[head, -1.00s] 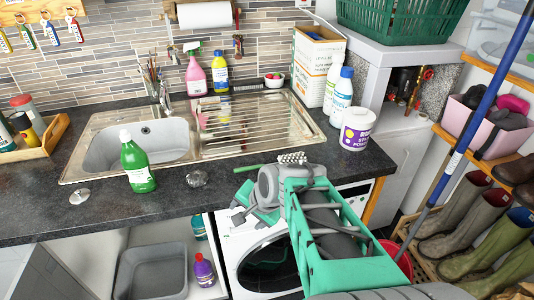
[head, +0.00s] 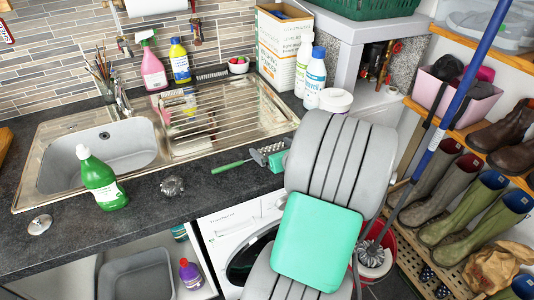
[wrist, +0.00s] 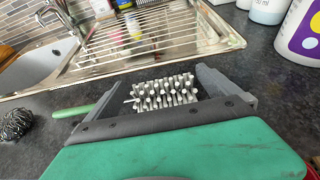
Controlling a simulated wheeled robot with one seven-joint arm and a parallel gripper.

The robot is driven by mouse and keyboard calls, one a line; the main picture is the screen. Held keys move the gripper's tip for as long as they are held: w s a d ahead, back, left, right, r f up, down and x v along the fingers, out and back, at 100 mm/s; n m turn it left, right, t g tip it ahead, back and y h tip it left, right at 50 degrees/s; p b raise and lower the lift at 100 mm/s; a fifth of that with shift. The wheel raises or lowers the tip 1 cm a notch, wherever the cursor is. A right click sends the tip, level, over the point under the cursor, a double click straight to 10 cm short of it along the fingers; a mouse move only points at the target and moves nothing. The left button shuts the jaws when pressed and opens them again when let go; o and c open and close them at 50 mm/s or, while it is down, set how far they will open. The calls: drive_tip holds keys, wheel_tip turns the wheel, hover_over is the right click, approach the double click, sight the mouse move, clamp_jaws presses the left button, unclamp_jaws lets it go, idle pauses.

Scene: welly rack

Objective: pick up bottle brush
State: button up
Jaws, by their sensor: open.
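The bottle brush lies on the dark worktop near its front edge, with a green handle (head: 230,167) pointing left and a pale bristled head towards my gripper (head: 268,157). In the wrist view the bristled head of the bottle brush (wrist: 165,92) is between the two grey fingers of my gripper (wrist: 155,75). The green handle sticks out to the left past the left finger. My gripper is open, with a gap between the fingers and the bristles. My arm hides part of the gripper in the head view.
A steel sink (head: 105,150) with a drainer lies behind. A green bottle (head: 100,180) and a crumpled scourer (head: 172,186) stand to the left. White bottles (head: 315,75) and a white tub (head: 335,101) stand behind right. A washing machine (head: 225,235) is below the worktop.

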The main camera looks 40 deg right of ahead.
drive_tip(key=shift+w+f, duration=0.15)
drive_tip(key=shift+w, duration=0.15)
drive_tip(key=shift+d, duration=0.1)
drive_tip(key=c, duration=1.2)
drive_tip(key=shift+c, duration=0.3)
